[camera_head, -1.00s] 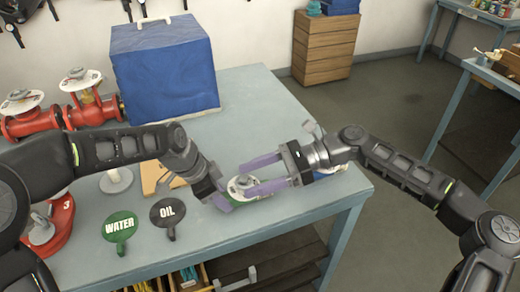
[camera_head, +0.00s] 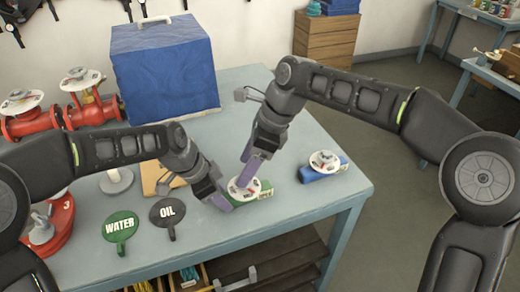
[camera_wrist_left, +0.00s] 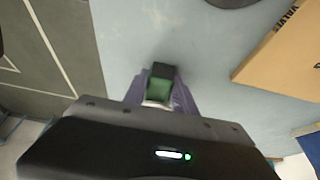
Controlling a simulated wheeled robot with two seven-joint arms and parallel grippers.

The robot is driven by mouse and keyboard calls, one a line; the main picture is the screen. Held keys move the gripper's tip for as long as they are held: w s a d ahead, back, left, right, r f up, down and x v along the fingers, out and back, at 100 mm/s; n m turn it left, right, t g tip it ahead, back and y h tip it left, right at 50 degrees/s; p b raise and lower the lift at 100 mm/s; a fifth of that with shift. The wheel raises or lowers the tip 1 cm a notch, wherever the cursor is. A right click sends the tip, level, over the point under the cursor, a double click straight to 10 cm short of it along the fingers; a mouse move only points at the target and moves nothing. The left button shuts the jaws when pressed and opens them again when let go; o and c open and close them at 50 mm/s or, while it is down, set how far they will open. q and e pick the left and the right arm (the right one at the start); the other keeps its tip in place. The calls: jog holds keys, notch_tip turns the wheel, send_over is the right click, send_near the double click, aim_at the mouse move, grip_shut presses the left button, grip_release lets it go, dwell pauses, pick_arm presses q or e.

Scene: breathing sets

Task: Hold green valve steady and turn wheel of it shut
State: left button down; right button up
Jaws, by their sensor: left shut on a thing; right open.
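The green valve (camera_head: 266,190) lies on the table near its front edge, with its white handwheel (camera_head: 250,184) on top. My left gripper (camera_head: 226,204) is shut on the valve's left end, low beside the wheel. In the left wrist view the green body (camera_wrist_left: 160,84) sits between the purple fingers. My right gripper (camera_head: 242,184) is open and reaches down from behind, its purple fingers at the handwheel's left part. They overlap the wheel in the picture; I cannot tell whether they touch it. The fingers hide part of the wheel.
A blue valve (camera_head: 322,172) with a white wheel lies to the right. WATER (camera_head: 120,227) and OIL (camera_head: 168,213) tags lie to the left. A blue box (camera_head: 165,70) and red valves (camera_head: 35,122) stand behind. The right side of the table is mostly clear.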

jog(key=d+r+m, duration=0.1)
jog(key=r, duration=0.1)
jog(key=d+r+m+t+h, duration=0.1)
jog(key=d+r, duration=0.1)
jog(key=shift+w, duration=0.1)
jog(key=shift+c, duration=0.2)
jog(key=s+f+n+g+y, duration=0.3)
jog(key=s+f+g+y, duration=0.1)
jog(key=f+y, duration=0.4)
jog(key=w+d+f+t+y, duration=0.1)
jog(key=d+t+y, duration=0.1)
jog(key=w+d+f+m+t+y, duration=0.1)
jog(key=d+t+y, duration=0.1)
jog(key=d, duration=0.1)
jog(key=w+d+f+t+y, duration=0.1)
jog(key=d+t+y, duration=0.1)
jog(key=shift+w+d+f+m, duration=0.15)
jog(key=shift+w+d+m, duration=0.05)
jog(key=shift+d+m, duration=0.15)
